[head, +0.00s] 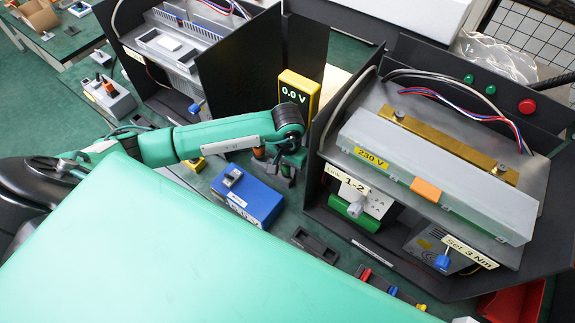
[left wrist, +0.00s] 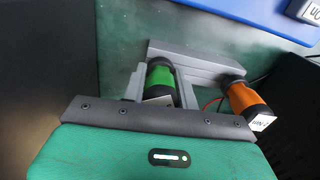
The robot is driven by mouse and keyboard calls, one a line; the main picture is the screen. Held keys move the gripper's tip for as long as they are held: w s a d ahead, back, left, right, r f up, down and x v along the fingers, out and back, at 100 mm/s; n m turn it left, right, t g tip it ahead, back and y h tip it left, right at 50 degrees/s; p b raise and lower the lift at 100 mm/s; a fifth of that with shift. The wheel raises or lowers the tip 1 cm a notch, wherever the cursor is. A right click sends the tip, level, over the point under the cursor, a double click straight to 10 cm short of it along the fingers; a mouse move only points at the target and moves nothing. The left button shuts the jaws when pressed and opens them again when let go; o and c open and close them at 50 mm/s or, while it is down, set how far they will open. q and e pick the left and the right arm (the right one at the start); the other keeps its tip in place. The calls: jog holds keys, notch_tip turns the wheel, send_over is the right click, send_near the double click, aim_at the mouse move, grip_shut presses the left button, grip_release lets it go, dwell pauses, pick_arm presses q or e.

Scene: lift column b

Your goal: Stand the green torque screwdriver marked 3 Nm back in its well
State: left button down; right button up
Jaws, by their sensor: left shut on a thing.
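The green torque screwdriver (left wrist: 160,76) sits between the fingers of my left gripper (left wrist: 163,88) in the left wrist view. Its handle is green and black, with a pale label partly hidden by the gripper body, so the marking cannot be read. My left gripper (head: 287,163) is shut on it, low over the bench behind the blue box in the head view. An orange-and-black screwdriver (left wrist: 243,98) with a white label marked Nm stands beside it, tilted in the picture. The green tool's lower end and its well are hidden. My right gripper is not in view.
A blue box (head: 247,199) stands just in front of the gripper. A yellow meter (head: 298,93) reading 0.0 V is behind it. The dark cabinet with the 230 V unit (head: 440,185) rises close on the right. A dark partition (head: 240,70) stands at the back left.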

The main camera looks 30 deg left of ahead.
pick_arm(q)
jog(key=c, duration=1)
grip_release()
jog(key=shift+r, duration=0.1)
notch_tip(320, 180, up, 12)
jog(key=b, duration=0.3)
jog(key=shift+r, duration=0.8)
jog(key=shift+f, duration=0.1)
